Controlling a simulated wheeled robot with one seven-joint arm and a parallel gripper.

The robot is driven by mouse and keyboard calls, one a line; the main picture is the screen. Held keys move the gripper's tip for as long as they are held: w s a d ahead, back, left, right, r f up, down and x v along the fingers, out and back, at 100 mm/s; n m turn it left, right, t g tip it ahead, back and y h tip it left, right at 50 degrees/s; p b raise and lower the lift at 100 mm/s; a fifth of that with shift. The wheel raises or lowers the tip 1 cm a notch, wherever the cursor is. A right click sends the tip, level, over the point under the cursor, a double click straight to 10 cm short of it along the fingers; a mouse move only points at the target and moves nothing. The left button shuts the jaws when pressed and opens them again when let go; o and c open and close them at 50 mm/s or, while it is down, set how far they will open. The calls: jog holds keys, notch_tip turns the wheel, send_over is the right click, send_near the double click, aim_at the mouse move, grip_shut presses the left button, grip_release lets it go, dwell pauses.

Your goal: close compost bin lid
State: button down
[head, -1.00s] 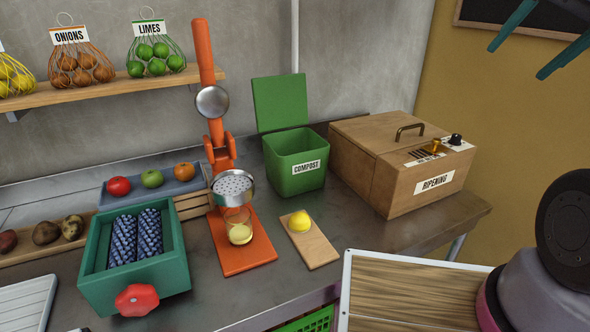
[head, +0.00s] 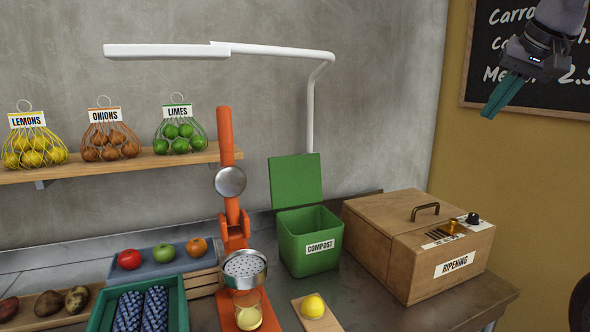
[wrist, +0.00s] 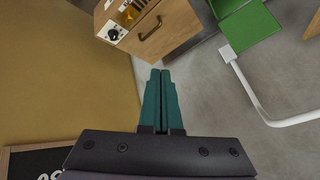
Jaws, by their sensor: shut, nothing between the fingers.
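The green compost bin (head: 309,250), labelled COMPOST, stands on the metal counter against the wall. Its green lid (head: 296,181) is open, standing upright at the back of the bin. The lid also shows in the wrist view (wrist: 250,28) at the top right. My gripper (head: 492,112) is high at the upper right in the head view, in front of the chalkboard, well apart from the bin. In the wrist view its teal fingers (wrist: 160,72) are together with nothing between them.
A wooden ripening box (head: 410,245) stands right of the bin. An orange citrus press (head: 229,180) stands to its left. A white lamp (head: 270,50) arches above. A lemon (head: 312,306) lies on a board in front. The air above the bin, below the lamp, is clear.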

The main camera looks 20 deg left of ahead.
jog(key=w+a+f+n+y, duration=0.1)
jog(key=w+a+n, duration=0.4)
jog(key=w+a, duration=1.6)
jog(key=w+a+f+n, duration=0.15)
jog(key=a+f, duration=0.25)
jog(key=a, duration=0.4)
jog(key=w+a+f+n+y, duration=0.15)
jog(key=a+f, duration=0.25)
jog(key=a, duration=0.4)
jog(key=w+a+f+n, duration=0.1)
jog(key=w+a+f, duration=0.15)
jog(key=a, duration=0.65)
jog(key=s+d+f+x, duration=0.1)
jog(key=x, duration=0.9)
jog(key=shift+s+d+f+g, duration=0.15)
jog(key=shift+s+d, duration=0.35)
jog(key=shift+s, duration=0.25)
jog(key=shift+s+d+r+g, duration=0.15)
jog(key=shift+s+d, duration=0.35)
jog(key=shift+s, duration=0.25)
jog(key=shift+f, duration=0.1)
jog(key=shift+d, duration=0.1)
